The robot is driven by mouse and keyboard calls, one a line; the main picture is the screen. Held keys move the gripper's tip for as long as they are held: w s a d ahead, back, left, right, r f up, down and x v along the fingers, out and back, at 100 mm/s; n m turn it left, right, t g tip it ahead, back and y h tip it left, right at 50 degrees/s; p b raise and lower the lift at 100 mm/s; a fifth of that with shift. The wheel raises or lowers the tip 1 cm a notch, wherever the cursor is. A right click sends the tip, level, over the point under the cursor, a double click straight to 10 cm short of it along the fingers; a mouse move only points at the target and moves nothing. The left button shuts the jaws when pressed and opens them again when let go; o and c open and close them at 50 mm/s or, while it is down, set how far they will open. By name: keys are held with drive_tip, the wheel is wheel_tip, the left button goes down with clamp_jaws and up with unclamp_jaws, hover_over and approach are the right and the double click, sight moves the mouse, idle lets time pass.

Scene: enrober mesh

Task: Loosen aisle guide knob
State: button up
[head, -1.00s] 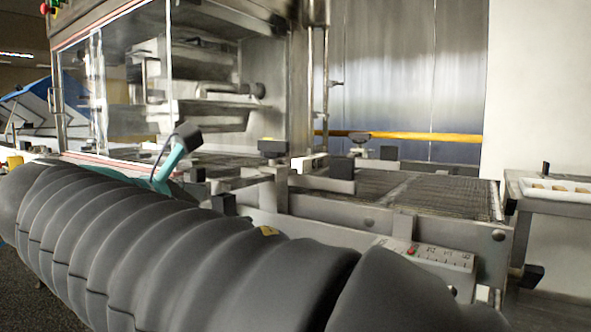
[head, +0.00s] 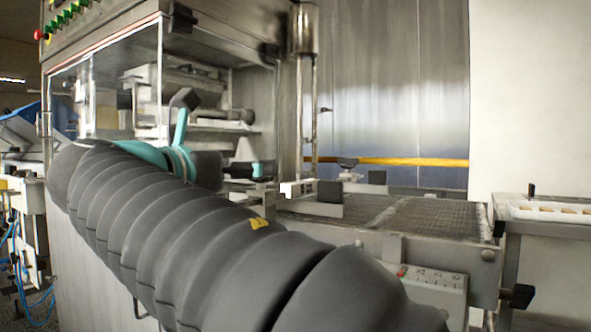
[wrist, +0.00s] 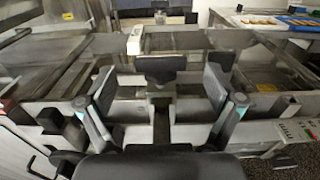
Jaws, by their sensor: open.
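A wide black knob (wrist: 160,68) on a metal guide bracket stands ahead in the wrist view, between the fingertips. I cannot be sure that it is the guide knob meant. My gripper (wrist: 160,82) is open, with one grey and teal finger on each side of the knob and a visible gap to it. In the head view my gripper (head: 243,170) is at the near side of the conveyor, beside the machine's opening. A second, smaller dark knob (head: 347,162) sits at the far side of the belt.
The mesh belt (head: 415,212) runs right from the glazed machine housing (head: 110,100). A white block (head: 298,188) sits on the guide close to my gripper. A tray of chocolates (head: 550,210) lies at right. A control strip (head: 432,277) is on the near rail.

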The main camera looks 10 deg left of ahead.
drive_tip(key=shift+x, duration=2.35)
drive_tip(key=c, duration=1.2)
